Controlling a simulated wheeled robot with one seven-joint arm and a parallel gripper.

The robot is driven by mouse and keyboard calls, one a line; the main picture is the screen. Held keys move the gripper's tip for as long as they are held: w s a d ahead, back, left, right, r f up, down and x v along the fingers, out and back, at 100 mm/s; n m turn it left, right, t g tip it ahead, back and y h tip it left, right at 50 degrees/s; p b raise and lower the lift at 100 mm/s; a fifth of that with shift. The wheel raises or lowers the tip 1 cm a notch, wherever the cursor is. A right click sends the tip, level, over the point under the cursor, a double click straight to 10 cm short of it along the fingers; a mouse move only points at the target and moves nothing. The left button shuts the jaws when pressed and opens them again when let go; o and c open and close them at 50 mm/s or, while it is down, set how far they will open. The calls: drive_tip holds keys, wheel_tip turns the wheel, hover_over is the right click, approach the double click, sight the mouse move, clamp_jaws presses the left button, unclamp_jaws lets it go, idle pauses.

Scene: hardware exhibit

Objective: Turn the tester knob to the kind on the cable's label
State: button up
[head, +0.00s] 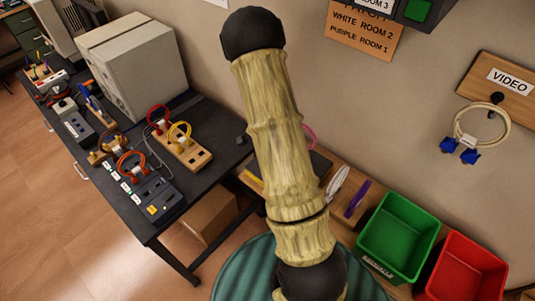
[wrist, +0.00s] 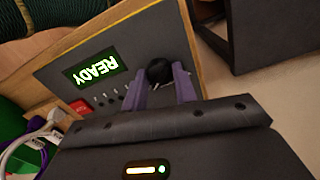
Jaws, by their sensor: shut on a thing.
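In the wrist view a dark tester panel (wrist: 125,45) with a wooden edge carries a lit green display (wrist: 96,68) reading "READY", upside down there. My gripper (wrist: 162,76) has its two purple fingers on either side of the round black tester knob (wrist: 158,70) and is shut on it. The knob's pointer is hidden. Small switch-like parts and marks line the panel beside the knob, too small to read. A white cable (wrist: 30,136) lies at the left edge; no readable label shows on it. In the head view my arm hides the gripper and the knob.
In the head view, green (head: 399,238) and red (head: 466,268) bins stand at the right. A "VIDEO" board (head: 500,82) with a blue-ended cable (head: 482,125) hangs above them. A dark table (head: 200,215) at the left holds cable stands and a large grey box (head: 135,65).

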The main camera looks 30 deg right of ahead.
idle(0.4)
drive_tip(key=o, duration=1)
wheel_tip(320, 180, up, 18)
drive_tip(key=shift+f+b, duration=0.25)
drive_tip(key=shift+b, duration=0.5)
drive_tip(key=s+a+n+t, duration=0.1)
drive_tip(key=s+a+n, duration=0.3)
drive_tip(key=n, duration=0.1)
drive_tip(key=s+a+n, duration=0.4)
drive_tip(key=a+n, duration=0.1)
drive_tip(key=s+a+f+n+t, duration=0.1)
drive_tip(key=s+a+n, duration=0.2)
drive_tip(key=a+n, duration=0.2)
drive_tip(key=shift+s+n+t, duration=0.3)
drive_tip(key=shift+s+n, duration=0.1)
drive_tip(key=shift+n, duration=0.1)
